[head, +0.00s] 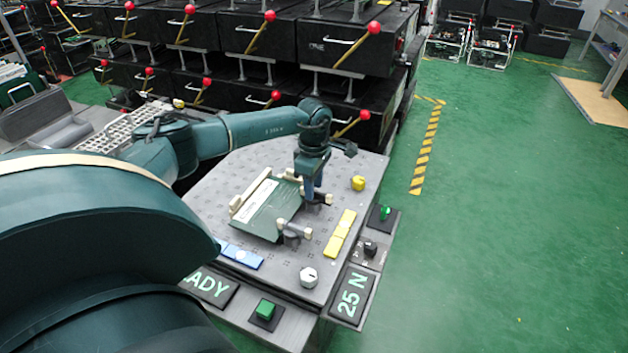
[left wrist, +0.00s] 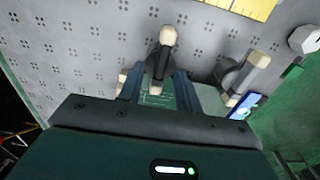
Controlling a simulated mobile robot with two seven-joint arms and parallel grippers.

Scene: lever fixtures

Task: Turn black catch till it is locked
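A green plate (head: 268,208) with a white label lies on the grey perforated fixture board (head: 215,205). Two dark catches with cream tips stand along its right edge: the far catch (head: 318,198) and the near catch (head: 292,232). In the left wrist view the far catch (left wrist: 160,62) shows between the finger ends, and the near catch (left wrist: 243,76) stands to the right. My left gripper (head: 312,193) points down at the far catch. Its fingers (left wrist: 158,88) are apart, one on each side of that catch; contact cannot be made out. My right gripper is not in view.
A yellow knob (head: 358,183), yellow blocks (head: 341,233), a white knob (head: 308,277) and a blue piece (head: 242,257) sit on the board around the plate. Green buttons and a "25 N" sign (head: 352,294) line its edge. Black drawers with red-tipped levers stand behind.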

